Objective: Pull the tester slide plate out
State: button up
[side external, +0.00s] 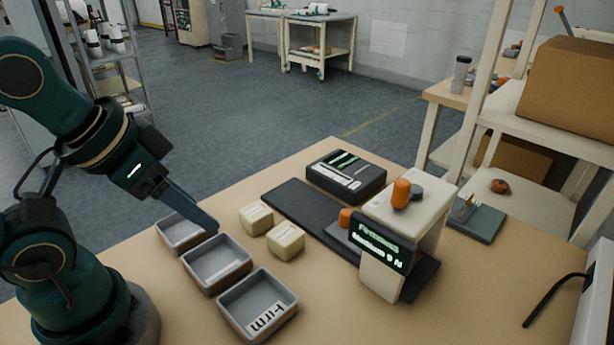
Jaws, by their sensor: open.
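The tester (418,210) is a cream housing with a lit green display and an orange knob on top. It stands on a long dark base (300,207) that runs out to the upper left. A grey slide plate (359,236) with an orange knob (346,217) shows at the tester's left side, partly hidden by the display and housing. My gripper (208,222) is at the left, pointing down and right over the trays, well apart from the tester. Its fingers overlap in this view; it is open, and nothing shows between them.
Three grey trays (217,262) stand in a row under and beside my gripper. Two cream blocks (256,218) (286,241) lie between trays and base. A black device (346,176) stands behind the base. The table's front right is mostly clear.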

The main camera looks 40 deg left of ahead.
jog(key=w+d+r+m+h, duration=0.1)
jog(key=w+d+r+m, duration=0.1)
jog(key=w+r+m, duration=0.4)
jog(key=m+g+h, duration=0.1)
jog(key=m+h, duration=0.1)
jog(key=m, duration=0.1)
send_over(346, 212)
jog(key=s+a, duration=0.2)
notch_tip(346, 212, down, 8)
jog(key=shift+g, duration=0.8)
jog(key=x, duration=0.6)
jog(key=s+a+x, duration=0.1)
jog(key=x, duration=0.2)
jog(key=shift+f, duration=0.25)
jog(key=shift+x, duration=0.75)
grip_shut()
